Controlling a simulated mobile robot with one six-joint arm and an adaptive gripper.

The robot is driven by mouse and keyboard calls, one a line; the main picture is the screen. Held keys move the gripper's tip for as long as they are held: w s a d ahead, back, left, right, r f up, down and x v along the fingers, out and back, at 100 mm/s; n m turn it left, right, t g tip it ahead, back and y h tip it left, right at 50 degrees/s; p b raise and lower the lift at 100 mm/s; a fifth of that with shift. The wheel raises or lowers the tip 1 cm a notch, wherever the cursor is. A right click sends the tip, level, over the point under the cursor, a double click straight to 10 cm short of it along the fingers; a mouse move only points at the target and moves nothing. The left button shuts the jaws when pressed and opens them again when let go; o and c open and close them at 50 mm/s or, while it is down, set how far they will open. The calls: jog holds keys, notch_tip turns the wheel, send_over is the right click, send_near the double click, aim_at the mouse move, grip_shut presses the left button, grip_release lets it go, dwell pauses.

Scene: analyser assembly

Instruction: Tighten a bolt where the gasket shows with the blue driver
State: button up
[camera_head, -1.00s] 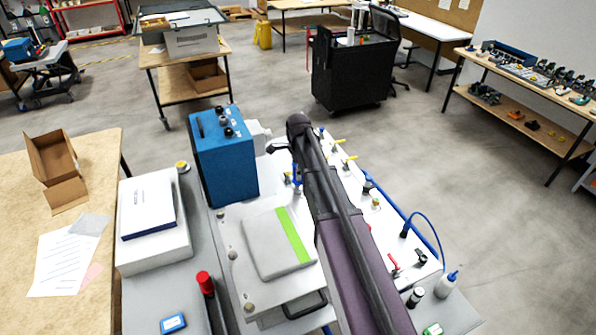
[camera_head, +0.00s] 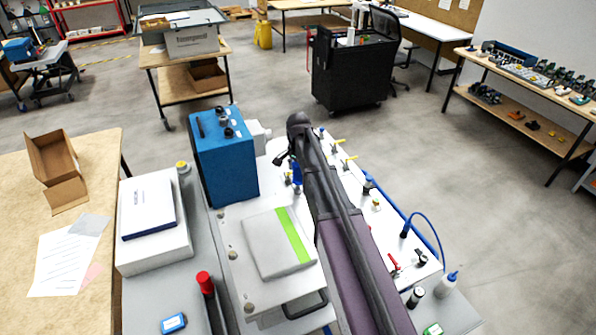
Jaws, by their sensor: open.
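My arm reaches forward over a white panel (camera_head: 382,222) that carries several small fittings. My gripper (camera_head: 282,161) shows only as a small dark part at the left of the arm's far end, over the panel's far-left part. It is open, with nothing seen between its fingers. A small upright blue piece (camera_head: 297,172) stands just below and right of it; I cannot tell whether it is the blue driver. My arm hides the middle of the panel. The bolts and any exposed gasket are too small or hidden to make out.
A tall blue box (camera_head: 224,160) stands close left of the gripper. A grey pad with a green stripe (camera_head: 275,243) lies nearer. Open floor lies beyond.

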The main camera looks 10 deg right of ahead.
jog(key=shift+n, duration=1.2)
grip_shut()
jog(key=m, duration=0.6)
jog(key=shift+m, duration=0.3)
jog(key=m, duration=0.6)
jog(key=shift+m, duration=0.3)
grip_release()
